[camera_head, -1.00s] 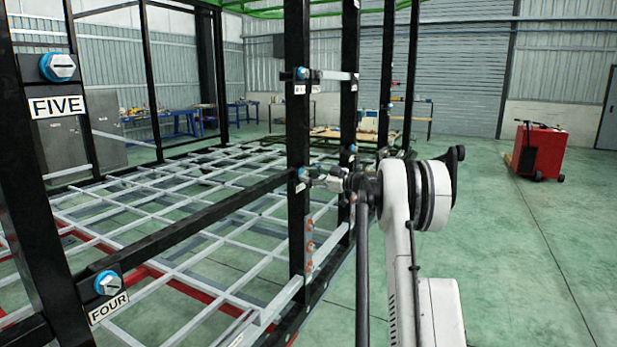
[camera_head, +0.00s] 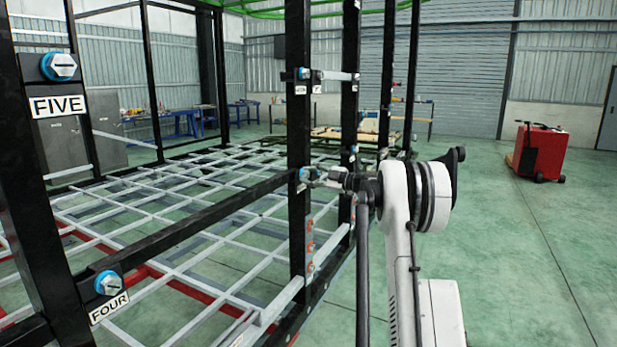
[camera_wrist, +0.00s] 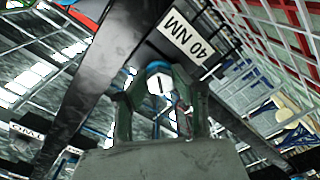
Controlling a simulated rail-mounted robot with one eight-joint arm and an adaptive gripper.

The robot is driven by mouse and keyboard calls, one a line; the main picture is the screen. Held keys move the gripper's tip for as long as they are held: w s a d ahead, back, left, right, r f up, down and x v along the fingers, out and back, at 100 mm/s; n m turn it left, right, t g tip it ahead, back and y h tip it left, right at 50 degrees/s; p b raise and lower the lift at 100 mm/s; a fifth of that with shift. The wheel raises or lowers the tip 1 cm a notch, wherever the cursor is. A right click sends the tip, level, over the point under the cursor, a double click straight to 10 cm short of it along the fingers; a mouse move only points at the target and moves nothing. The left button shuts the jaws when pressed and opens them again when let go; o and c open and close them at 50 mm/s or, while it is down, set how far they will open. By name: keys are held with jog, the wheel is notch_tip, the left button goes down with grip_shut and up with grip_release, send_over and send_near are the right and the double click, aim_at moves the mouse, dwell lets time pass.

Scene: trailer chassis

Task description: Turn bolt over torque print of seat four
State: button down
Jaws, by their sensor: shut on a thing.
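My gripper (camera_head: 312,177) reaches left to a bolt on the black upright post. In the wrist view its two fingers (camera_wrist: 160,100) are closed around the bolt (camera_wrist: 156,84), which has a blue ring and a pale slot mark. A white print reading "40 NM" (camera_wrist: 188,37) is on the dark beam beside this bolt. In the head view a bolt with a blue ring (camera_head: 108,283) sits above the label FOUR (camera_head: 109,307) at lower left, well apart from my gripper.
A bolt (camera_head: 62,67) above the label FIVE (camera_head: 56,105) is at upper left. Black posts and a grey lattice floor (camera_head: 200,220) lie left of my arm. A red cart (camera_head: 540,150) stands at the right. The green floor (camera_head: 530,260) there is clear.

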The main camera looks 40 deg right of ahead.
jog(key=c, duration=1.4)
grip_release()
jog(key=shift+c, duration=0.2)
jog(key=v, duration=1.2)
